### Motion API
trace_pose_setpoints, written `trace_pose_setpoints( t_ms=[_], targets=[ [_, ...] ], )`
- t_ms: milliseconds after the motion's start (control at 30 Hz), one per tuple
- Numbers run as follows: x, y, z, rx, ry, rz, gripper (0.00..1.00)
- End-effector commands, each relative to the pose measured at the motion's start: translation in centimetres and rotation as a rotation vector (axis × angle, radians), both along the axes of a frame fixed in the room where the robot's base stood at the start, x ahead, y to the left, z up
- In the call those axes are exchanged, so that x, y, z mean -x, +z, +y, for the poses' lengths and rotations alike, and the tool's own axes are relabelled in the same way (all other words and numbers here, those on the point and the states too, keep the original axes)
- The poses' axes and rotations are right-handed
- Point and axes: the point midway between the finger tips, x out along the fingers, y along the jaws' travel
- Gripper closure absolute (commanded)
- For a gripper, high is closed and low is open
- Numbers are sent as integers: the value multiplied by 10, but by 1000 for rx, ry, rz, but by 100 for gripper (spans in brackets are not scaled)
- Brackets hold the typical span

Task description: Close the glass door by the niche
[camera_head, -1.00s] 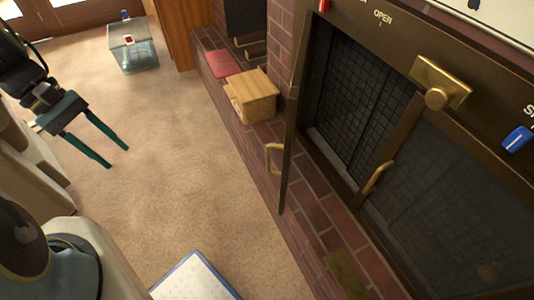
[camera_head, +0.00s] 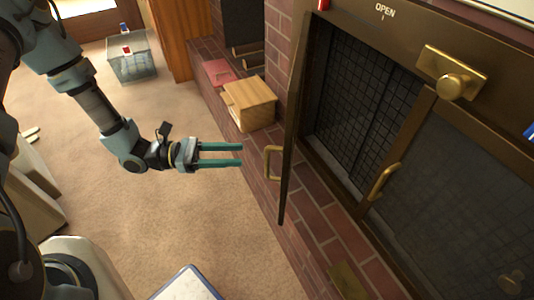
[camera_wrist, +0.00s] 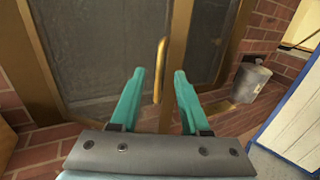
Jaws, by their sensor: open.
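The glass door (camera_head: 293,110) on the left of the brick fireplace stands swung open. The head view shows it nearly edge-on. Its brass handle (camera_head: 269,163) sticks out to the left near its free edge. My gripper (camera_head: 242,154) is open and empty, left of this handle and apart from it, with its teal fingers pointing at the door. In the wrist view, a brass handle (camera_wrist: 161,60), apparently this door's, appears between the fingertips (camera_wrist: 159,73), with dark glass (camera_wrist: 95,45) to its left. The other glass door (camera_head: 440,200) is shut and has its own handle (camera_head: 384,181).
A wooden box (camera_head: 250,104) and a red item (camera_head: 216,72) lie on the brick ledge left of the door. A clear bin (camera_head: 132,65) stands on the carpet. A blue-edged white panel (camera_head: 188,286) is at the bottom. The wrist view shows a grey metal container (camera_wrist: 250,82) at right.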

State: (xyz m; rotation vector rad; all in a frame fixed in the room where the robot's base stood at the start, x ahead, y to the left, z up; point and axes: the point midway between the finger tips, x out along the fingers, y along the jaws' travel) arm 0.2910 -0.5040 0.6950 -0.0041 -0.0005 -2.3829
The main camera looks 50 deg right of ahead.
Motion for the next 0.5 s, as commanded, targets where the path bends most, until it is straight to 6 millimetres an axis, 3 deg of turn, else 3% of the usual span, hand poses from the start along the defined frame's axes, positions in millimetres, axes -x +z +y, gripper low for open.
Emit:
trace_pose_setpoints(
  t_ms=[300,500],
  targets=[
    [45,1,-40,-1,-6,0,54],
    [60,1,-56,0,-4,-3,54]
  ],
)
